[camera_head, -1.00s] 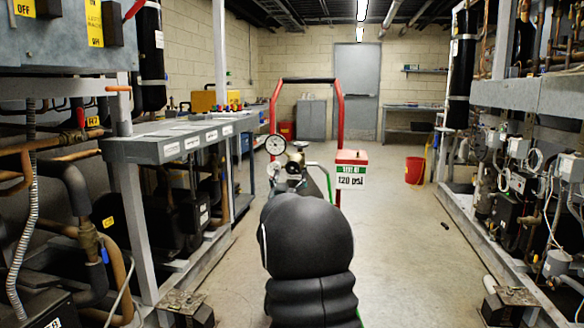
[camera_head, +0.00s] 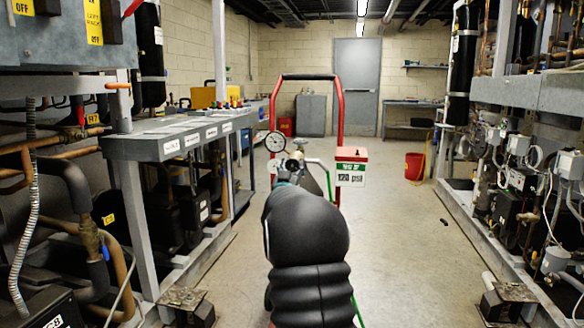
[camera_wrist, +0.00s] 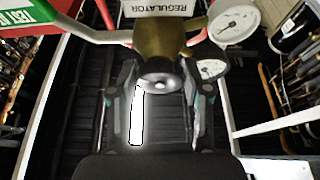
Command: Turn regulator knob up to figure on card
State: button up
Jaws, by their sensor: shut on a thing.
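The brass regulator (camera_wrist: 160,38) shows at the top middle of the wrist view, below a white "REGULATOR" label (camera_wrist: 160,7). Its round knob (camera_wrist: 160,74) faces the camera between the fingers of my gripper (camera_wrist: 160,86), which is shut on it. A white dial gauge (camera_wrist: 234,24) sits at the upper right, with a second, smaller gauge (camera_wrist: 211,68) below it. The dials are too small to read for certain. In the head view, the card (camera_head: 351,178) reads "120 psi" and hangs right of the regulator (camera_head: 294,160). My dark arm hides the fingers there.
The regulator is on a cart with a red hoop frame (camera_head: 340,110). A grey bench (camera_head: 180,137) and pipework flank it on the left, a compressor rack (camera_head: 510,150) on the right. A red bucket (camera_head: 414,166) stands behind on the open floor.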

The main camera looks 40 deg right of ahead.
jog(key=shift+f+m+b, duration=0.1)
jog(key=shift+m+b, duration=0.2)
jog(key=shift+b, duration=0.1)
jog(key=shift+m+h+b, duration=0.3)
jog(key=shift+b, duration=0.15)
jog(key=shift+m+g, duration=0.4)
jog(key=shift+m, duration=0.1)
jog(key=o, duration=1.2)
